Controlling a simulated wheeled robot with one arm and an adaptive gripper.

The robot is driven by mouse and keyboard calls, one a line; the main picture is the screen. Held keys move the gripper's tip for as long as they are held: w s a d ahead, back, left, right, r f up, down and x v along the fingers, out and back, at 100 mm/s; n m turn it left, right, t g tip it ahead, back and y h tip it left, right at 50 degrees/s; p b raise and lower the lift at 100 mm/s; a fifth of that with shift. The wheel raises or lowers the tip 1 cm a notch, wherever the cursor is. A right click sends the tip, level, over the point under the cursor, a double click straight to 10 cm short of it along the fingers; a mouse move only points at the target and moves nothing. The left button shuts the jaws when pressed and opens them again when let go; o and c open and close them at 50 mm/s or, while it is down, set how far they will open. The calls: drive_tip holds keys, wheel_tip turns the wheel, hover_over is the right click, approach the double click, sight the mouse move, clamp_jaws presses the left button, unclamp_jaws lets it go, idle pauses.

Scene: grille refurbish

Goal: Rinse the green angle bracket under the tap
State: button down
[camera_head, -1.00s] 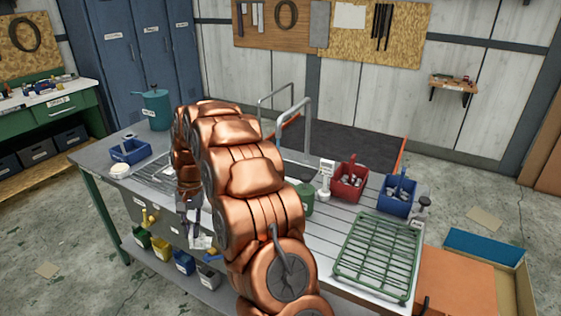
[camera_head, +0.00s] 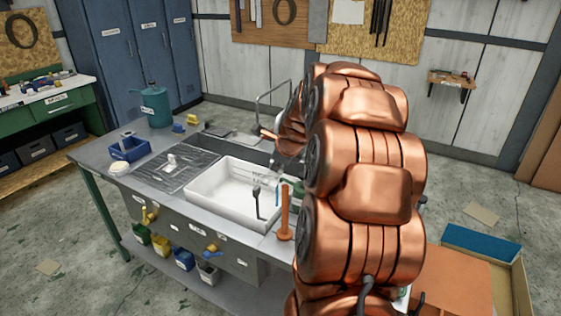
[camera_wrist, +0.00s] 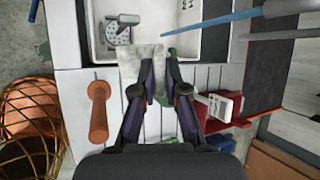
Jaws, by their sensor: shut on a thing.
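In the wrist view my gripper (camera_wrist: 160,66) is shut with its fingertips at the near edge of the white sink (camera_wrist: 160,50). A pale, mottled grey piece with a bit of green (camera_wrist: 143,58) lies at the fingertips; it appears to be the green angle bracket, its green mostly hidden. Part of the grey tap (camera_wrist: 285,8) shows at the upper right, with a blue streak (camera_wrist: 215,19) like running water running from it over the sink. In the head view the white sink (camera_head: 205,192) is open to view, a thin blue line (camera_head: 276,190) stands at its right end, and my arm hides my gripper.
An orange upright handle (camera_head: 285,215) stands beside the sink; it also shows in the wrist view (camera_wrist: 98,110). A red caddy (camera_wrist: 235,112) is right of my gripper. A blue bin (camera_head: 128,148) and drainboard (camera_head: 175,165) lie left of the sink. A wire basket (camera_wrist: 30,115) is far left.

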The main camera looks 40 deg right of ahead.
drive_tip(key=shift+s+d+r+m+h, duration=0.2)
drive_tip(key=shift+d+r+m+h, duration=0.1)
drive_tip(key=shift+d, duration=0.15)
drive_tip(key=w+d+f+p, duration=0.1)
drive_tip(key=w+d+f, duration=0.2)
drive_tip(key=w+d, duration=0.6)
drive_tip(key=shift+w+p, duration=0.35)
drive_tip(key=shift+w, duration=0.4)
drive_tip(key=shift+s+d, duration=0.1)
idle(1.0)
drive_tip(key=shift+s+d, duration=0.3)
drive_tip(key=shift+d, duration=0.05)
drive_tip(key=shift+w+a+r, duration=0.1)
idle(0.5)
drive_tip(key=shift+w+a+p, duration=0.3)
drive_tip(key=shift+a+p, duration=0.05)
drive_tip(key=shift+p, duration=0.1)
drive_tip(key=shift+s+d, duration=0.1)
drive_tip(key=shift+d, duration=0.05)
idle(0.4)
